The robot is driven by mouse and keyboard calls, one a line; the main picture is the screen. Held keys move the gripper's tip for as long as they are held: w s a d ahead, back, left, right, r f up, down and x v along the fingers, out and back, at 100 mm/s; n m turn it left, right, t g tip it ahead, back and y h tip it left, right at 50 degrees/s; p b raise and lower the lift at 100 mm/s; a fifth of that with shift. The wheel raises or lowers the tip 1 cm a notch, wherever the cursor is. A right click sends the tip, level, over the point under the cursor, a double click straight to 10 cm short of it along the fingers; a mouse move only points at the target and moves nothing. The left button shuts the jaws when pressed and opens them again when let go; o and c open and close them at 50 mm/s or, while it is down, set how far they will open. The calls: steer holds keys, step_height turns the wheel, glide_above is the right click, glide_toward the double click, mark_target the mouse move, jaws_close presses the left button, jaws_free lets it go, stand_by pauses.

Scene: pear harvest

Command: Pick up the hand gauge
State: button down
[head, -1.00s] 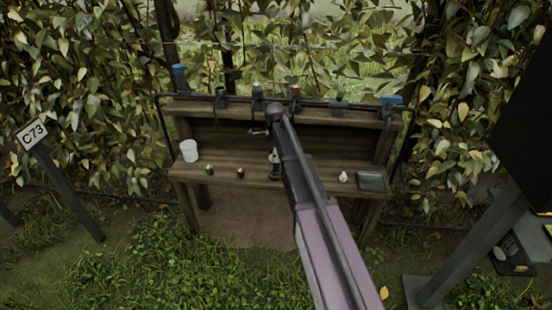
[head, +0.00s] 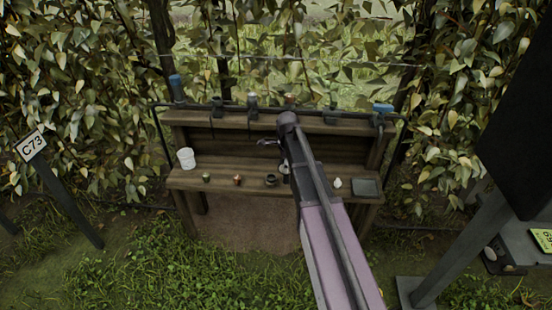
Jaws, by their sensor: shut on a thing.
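My arm reaches over the wooden bench, and its wrist hides most of what lies behind it. My gripper (head: 284,168) shows only in part, just left of the forearm and above the bench top. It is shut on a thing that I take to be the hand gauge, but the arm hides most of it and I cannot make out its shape. A small grey metallic part (head: 268,142) sticks out to the left of the wrist; I cannot tell whether it belongs to the gripper or to the gauge.
On the bench (head: 220,185) stand a white cup (head: 186,158), a small green item (head: 206,178), a red one (head: 238,180), a dark round pot (head: 270,180), a white item (head: 338,183) and a grey tray (head: 367,187). A rail with several clamps runs above. A dark panel (head: 515,130) stands at right.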

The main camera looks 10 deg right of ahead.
steer(key=s+d, duration=0.4)
steer(key=s, duration=0.2)
steer(key=shift+s+r+p, duration=0.3)
steer(key=shift+r, duration=0.1)
steer(key=shift+r, duration=0.1)
step_height(320, 180, up, 48)
steer(key=p, duration=4.8)
steer(key=shift+f, duration=0.2)
steer(key=shift+s, duration=0.15)
